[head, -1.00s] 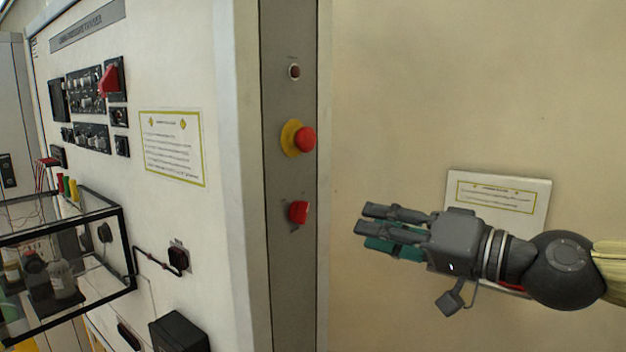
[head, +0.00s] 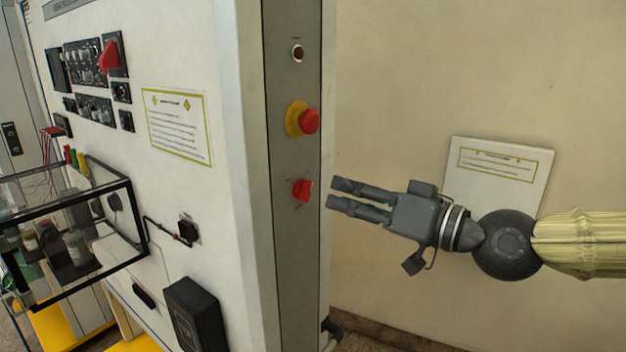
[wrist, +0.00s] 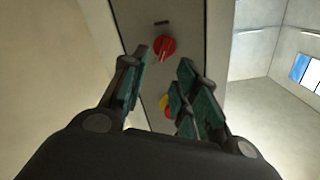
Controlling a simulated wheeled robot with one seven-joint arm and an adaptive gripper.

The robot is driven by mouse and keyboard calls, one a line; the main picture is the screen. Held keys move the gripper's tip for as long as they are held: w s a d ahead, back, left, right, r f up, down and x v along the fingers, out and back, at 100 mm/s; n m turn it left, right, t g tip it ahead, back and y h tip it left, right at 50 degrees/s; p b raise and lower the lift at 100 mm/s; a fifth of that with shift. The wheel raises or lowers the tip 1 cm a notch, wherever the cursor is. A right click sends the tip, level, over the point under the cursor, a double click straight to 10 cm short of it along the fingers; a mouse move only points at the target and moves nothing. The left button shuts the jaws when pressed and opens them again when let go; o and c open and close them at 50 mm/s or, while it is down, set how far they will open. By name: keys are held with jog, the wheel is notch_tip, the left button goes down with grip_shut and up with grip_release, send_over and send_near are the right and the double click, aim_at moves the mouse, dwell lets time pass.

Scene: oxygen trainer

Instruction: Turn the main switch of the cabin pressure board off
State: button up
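The red rotary main switch (head: 302,190) sits low on the grey side strip of the board (head: 293,240), below the emergency button. In the wrist view the red switch (wrist: 165,47) shows just beyond the fingertips, between them and slightly towards the top. My gripper (head: 335,195) is to the right of the switch in the head view, fingers pointing left at it, with a small gap. In the wrist view my gripper (wrist: 157,80) has its teal-padded fingers apart with nothing between them.
A red emergency button on a yellow collar (head: 308,121) is above the switch, with a small round lamp or button (head: 298,53) higher up. A glass-sided case (head: 75,225) stands at the left. A notice (head: 500,180) is on the wall behind my arm.

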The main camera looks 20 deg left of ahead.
aim_at(312, 185)
jog(key=shift+p+x, duration=1.15)
jog(key=shift+x, duration=1.95)
jog(key=c, duration=0.6)
jog(key=shift+s, duration=0.1)
grip_shut()
jog(key=shift+a, duration=0.15)
